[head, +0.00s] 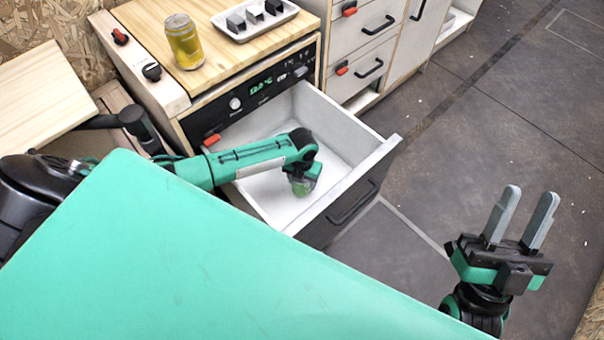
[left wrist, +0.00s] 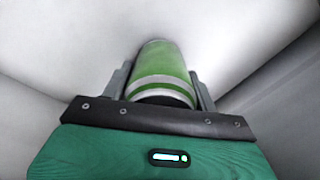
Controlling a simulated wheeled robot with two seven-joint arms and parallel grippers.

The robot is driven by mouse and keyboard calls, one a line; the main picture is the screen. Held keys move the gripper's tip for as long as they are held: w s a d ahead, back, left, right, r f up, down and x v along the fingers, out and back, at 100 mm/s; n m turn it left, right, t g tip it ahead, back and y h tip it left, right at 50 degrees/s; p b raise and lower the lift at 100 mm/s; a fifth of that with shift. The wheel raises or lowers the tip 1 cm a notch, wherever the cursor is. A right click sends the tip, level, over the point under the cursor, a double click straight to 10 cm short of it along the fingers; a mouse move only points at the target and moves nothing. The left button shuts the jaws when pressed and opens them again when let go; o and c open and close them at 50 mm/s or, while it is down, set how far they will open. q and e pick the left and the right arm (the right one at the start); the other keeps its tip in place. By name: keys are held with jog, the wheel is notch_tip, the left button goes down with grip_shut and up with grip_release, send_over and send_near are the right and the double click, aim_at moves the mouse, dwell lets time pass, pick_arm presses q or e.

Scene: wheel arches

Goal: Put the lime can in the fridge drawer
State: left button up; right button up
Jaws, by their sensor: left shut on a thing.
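The fridge drawer (head: 345,132) is pulled open below the control panel, with white inner walls. My left arm reaches over its left side, and my left gripper (head: 302,182) is down inside it. In the left wrist view the left gripper (left wrist: 160,88) is shut on the green lime can (left wrist: 162,65), with a finger on each side of it. In the head view the can (head: 303,188) is mostly hidden by the gripper. I cannot tell whether the can touches the drawer floor. My right gripper (head: 520,217) is open and empty, off to the right over the floor.
A yellow can (head: 184,42) and a white tray (head: 255,20) with several dark blocks stand on the wooden counter (head: 140,15) above the drawer. A cabinet with drawers (head: 365,45) stands to the right. The grey floor (head: 480,120) at the right is clear.

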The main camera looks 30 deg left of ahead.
pick_arm(q)
jog(key=o, duration=1.2)
jog(key=shift+r, duration=0.1)
